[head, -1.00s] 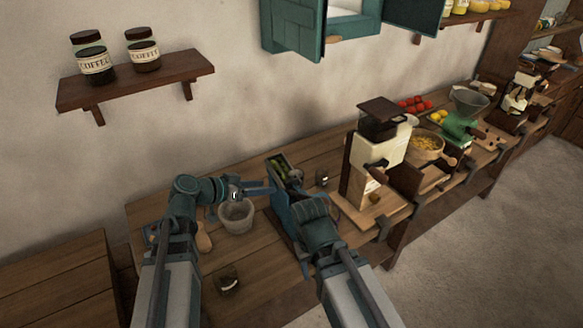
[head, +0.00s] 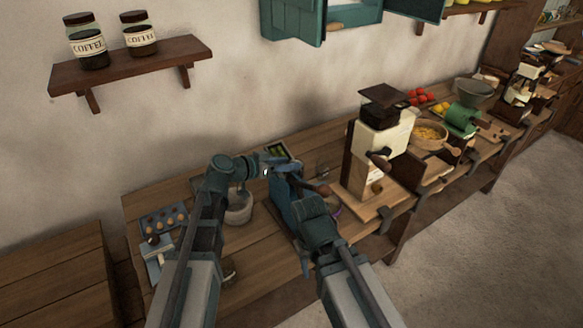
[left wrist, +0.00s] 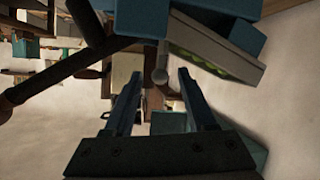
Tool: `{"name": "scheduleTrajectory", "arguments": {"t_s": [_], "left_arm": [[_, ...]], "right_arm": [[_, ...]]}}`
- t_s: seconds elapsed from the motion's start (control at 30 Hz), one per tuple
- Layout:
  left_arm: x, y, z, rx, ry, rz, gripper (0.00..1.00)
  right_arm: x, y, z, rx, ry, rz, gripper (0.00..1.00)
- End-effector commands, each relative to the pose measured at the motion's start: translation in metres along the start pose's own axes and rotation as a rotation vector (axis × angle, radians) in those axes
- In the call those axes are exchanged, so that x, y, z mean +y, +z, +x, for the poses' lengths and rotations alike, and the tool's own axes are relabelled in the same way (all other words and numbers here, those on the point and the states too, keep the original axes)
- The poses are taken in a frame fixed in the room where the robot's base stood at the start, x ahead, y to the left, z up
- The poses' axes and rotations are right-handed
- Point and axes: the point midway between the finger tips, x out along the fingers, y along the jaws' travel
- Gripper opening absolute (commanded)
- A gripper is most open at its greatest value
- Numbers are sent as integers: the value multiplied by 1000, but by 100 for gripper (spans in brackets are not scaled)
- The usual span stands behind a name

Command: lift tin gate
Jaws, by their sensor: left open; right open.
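A blue tin (head: 284,204) stands on the wooden bench, with a narrow grey-rimmed opening showing green contents (head: 277,151) at its far end. My left gripper (head: 280,168) reaches in from the left over the tin. The tin's blue parts and green contents (left wrist: 190,48) show above the fingers. My right gripper is at the tin's near right side, its fingertips largely hidden. I cannot make out the gate clearly.
A grey mortar-like bowl (head: 239,208) stands left of the tin, partly behind my left arm. A tray with several egg-like things (head: 164,220) lies farther left. A tall cream grinder (head: 375,150) stands close on the right. A shelf with coffee jars (head: 140,62) is above.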

Motion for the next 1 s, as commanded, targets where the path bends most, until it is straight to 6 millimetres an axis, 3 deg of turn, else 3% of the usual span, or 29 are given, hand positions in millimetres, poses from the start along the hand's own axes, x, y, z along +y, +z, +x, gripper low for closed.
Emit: {"name": "scheduleTrajectory", "arguments": {"t_s": [0.2,0.57,0.87,0.9,1.0], "left_arm": [[0,0,20,0,1,0,56],[0,0,23,0,-1,-1,56],[0,0,23,0,-1,-1,4],[0,0,23,0,-1,-1,0],[0,0,23,0,-1,-1,0]], "right_arm": [[-1,0,8,0,0,0,50],[-1,0,8,0,0,0,50],[-1,0,8,0,0,0,50],[-1,0,8,0,0,0,50],[-1,0,8,0,0,0,50]]}}
